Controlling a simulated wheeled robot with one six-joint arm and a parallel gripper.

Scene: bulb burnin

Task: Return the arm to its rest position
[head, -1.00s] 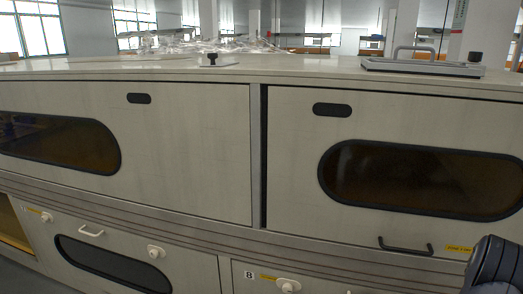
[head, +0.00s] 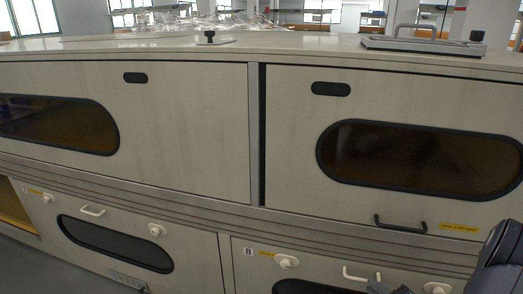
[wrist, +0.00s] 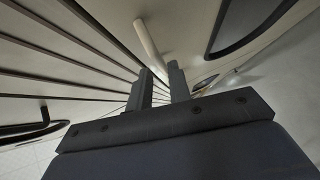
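My gripper (wrist: 160,88) shows in the wrist view with its two dark fingers apart, and I see nothing held between them. A pale bar-like handle (wrist: 150,45) lies just beyond the fingertips; whether it touches them I cannot tell. In the head view, part of my dark arm (head: 498,262) is at the lower right edge. A small grey part, probably of my gripper (head: 388,288), shows at the bottom edge beside the white handle (head: 361,274) of a lower door. The rest of the arm is out of frame.
The long pale cabinet fills the head view. Its upper right door (head: 290,140) has a dark handle (head: 400,224) near my arm. A lower left door has a white handle (head: 93,211) and round knobs. A metal tray-like piece with a handle (head: 425,45) sits on top.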

